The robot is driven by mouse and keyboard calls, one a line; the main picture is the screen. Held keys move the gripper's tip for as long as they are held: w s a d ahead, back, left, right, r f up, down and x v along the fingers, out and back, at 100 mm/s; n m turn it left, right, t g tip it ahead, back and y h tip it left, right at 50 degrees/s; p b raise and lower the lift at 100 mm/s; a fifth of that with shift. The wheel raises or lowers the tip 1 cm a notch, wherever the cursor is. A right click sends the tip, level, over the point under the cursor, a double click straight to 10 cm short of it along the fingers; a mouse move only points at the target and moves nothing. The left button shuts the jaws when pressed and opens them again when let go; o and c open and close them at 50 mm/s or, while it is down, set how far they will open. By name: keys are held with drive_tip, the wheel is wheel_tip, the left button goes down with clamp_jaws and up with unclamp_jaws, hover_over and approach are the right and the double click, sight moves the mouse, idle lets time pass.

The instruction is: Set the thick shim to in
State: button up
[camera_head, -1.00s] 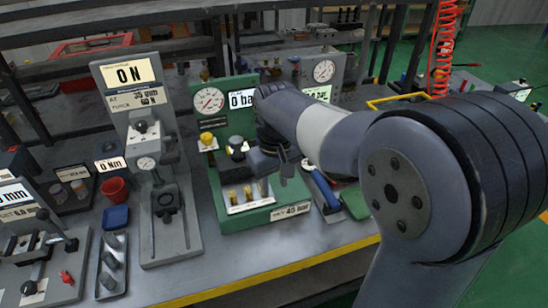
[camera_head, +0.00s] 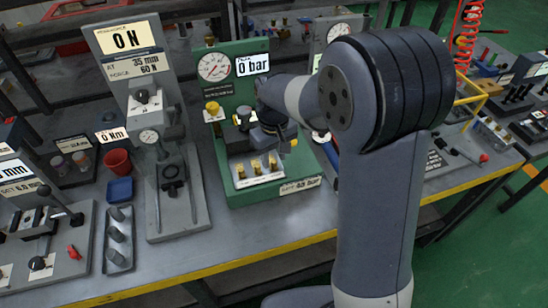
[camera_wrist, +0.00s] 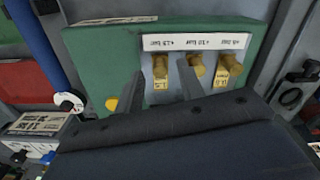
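The green valve block (camera_head: 222,150) has a gauge, a "0 bar" display and a white label strip with three brass shims at its front. In the wrist view three brass shims, left (camera_wrist: 160,68), middle (camera_wrist: 196,66) and right (camera_wrist: 228,68), stick out below a white label strip (camera_wrist: 197,41). The small print is too blurred to tell which shim is the thick one. My gripper (camera_wrist: 163,90) has its fingers apart, one on each side of the left shim. I cannot tell whether they touch it. In the head view my gripper (camera_head: 277,133) is at the block, partly hidden by my wrist.
A grey force press (camera_head: 150,150) stands left of the block. A red cup (camera_head: 117,161) and blue tray (camera_head: 120,190) sit farther left. In the wrist view a blue bar (camera_wrist: 38,45) runs left of the block. The bench front is clear.

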drive_tip(key=shift+f, duration=0.7)
drive_tip(key=shift+c, duration=0.6)
clamp_jaws()
